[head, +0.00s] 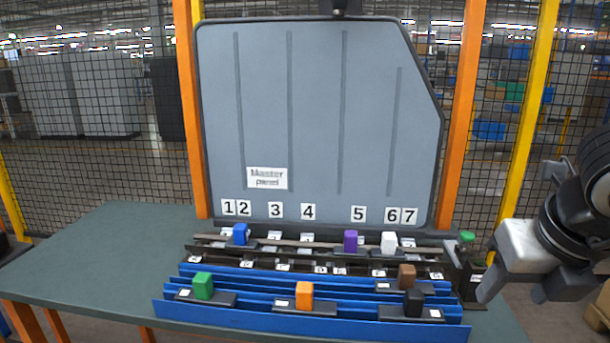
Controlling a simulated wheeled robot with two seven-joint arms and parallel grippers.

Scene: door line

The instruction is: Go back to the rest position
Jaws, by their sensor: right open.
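My right gripper (486,292) is at the right edge of the head view, beside the table's right end. It is open, and I see nothing between its fingers. My left gripper is not in view. The grey master panel (315,110) stands upright behind the table, with number labels along its lower edge. In front of it, a blue block (240,234), a purple block (350,241) and a white block (388,242) stand on the back rail. A green block (203,285), an orange block (304,295), a brown block (406,276) and a black block (413,302) stand on the blue rack (255,320).
The dark green table (95,260) is bare on its left side. A small green-topped item (466,238) stands at the rack's right end, near my right gripper. Orange posts (461,120) flank the panel. Yellow posts (527,120) and mesh fencing stand behind.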

